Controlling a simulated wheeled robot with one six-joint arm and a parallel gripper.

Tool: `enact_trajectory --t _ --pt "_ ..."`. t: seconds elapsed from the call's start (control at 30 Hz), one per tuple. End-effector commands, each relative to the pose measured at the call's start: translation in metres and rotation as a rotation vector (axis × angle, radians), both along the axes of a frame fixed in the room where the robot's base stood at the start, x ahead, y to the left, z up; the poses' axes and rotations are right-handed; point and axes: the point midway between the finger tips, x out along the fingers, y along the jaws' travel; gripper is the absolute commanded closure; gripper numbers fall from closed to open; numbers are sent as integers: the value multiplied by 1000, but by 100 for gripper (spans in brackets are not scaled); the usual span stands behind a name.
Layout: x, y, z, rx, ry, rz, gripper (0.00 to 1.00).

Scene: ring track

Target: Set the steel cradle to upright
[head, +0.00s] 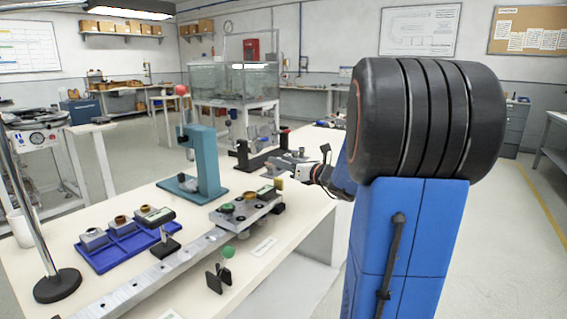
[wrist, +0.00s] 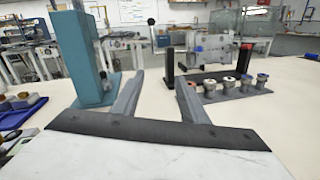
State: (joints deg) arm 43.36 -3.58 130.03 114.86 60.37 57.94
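A grey, steel-looking block (wrist: 212,46), which I take to be the cradle, shows between two dark posts of a black stand (wrist: 170,68) in the wrist view. Its tilt is not clear, and I cannot fully separate it from the background. In the head view the black stand (head: 243,152) is at the back of the table, just beyond my gripper (head: 284,160). In the wrist view my gripper (wrist: 160,78) has its two grey fingers spread apart with nothing between them. It is apart from the stand, which lies ahead and to the right.
A teal press (head: 207,160) with a red knob stands left of my gripper. A metal rail (head: 150,285) with a carriage and a blue tray (head: 128,247) lie nearer. Bare tabletop separates press and stand.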

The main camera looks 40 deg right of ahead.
Motion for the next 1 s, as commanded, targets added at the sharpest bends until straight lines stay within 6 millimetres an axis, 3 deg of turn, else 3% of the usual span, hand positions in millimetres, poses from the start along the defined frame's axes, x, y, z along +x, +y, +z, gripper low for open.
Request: enact_trajectory --t 0.37,0.53,1.0 --pt "-5 0 0 0 0 0 60" --pt "3 -2 7 -11 -4 17 98" --pt "96 -17 92 -171 -19 276 100"
